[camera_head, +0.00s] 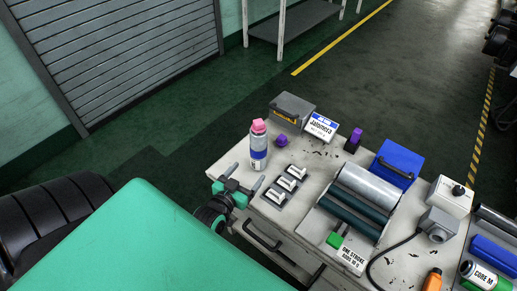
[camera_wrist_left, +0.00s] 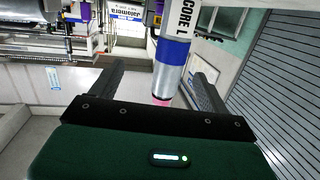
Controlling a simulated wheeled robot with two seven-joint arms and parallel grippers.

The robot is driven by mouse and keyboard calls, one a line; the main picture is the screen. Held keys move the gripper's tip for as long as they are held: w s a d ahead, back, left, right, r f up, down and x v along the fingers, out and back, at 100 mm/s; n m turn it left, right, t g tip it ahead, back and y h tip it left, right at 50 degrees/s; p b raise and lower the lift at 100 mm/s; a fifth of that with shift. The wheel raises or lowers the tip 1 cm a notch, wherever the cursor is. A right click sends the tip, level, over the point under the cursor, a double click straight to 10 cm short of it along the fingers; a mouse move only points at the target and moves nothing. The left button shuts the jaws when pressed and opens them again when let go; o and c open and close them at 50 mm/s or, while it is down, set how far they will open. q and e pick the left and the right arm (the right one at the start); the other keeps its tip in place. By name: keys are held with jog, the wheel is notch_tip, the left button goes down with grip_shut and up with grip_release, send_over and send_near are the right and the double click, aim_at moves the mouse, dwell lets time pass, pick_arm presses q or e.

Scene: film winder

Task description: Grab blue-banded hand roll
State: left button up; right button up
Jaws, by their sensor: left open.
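The blue-banded hand roll (camera_head: 259,153) stands upright near the left corner of the workbench, with a pink top, a white body and a blue band. In the left wrist view the roll (camera_wrist_left: 171,62) appears upside down, with "CORE L" on its white part. My left gripper (camera_head: 246,176) is open and empty, just in front of the roll at the bench's left edge. In the left wrist view the roll shows between the two fingers of the gripper (camera_wrist_left: 156,72), nearer the right one. Contact cannot be seen. My right gripper is not in view.
White-topped clamps (camera_head: 284,187) stand right of the roll. A purple piece (camera_head: 281,140), a grey box (camera_head: 293,111) and a label card (camera_head: 321,127) lie behind. The roller unit (camera_head: 356,203) fills the middle. A "CORE M" roll (camera_head: 484,276) lies far right.

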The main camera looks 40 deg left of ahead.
aim_at(254, 152)
pick_arm(q)
jog(key=shift+n+t+y, duration=0.4)
jog(key=shift+t+y, duration=0.1)
jog(key=shift+y, duration=0.1)
jog(key=w+a, duration=0.1)
jog(key=w, duration=0.2)
jog(key=w+a, duration=0.1)
jog(key=w, duration=0.2)
jog(key=w+a, duration=0.1)
jog(key=w, duration=0.2)
jog(key=shift+r, duration=0.3)
jog(key=w, duration=0.4)
jog(key=shift+w+a+f+p, duration=0.2)
jog(key=shift+w+a+p, duration=0.1)
jog(key=shift+w+p, duration=0.1)
jog(key=c, duration=1)
jog(key=shift+c, duration=1.4)
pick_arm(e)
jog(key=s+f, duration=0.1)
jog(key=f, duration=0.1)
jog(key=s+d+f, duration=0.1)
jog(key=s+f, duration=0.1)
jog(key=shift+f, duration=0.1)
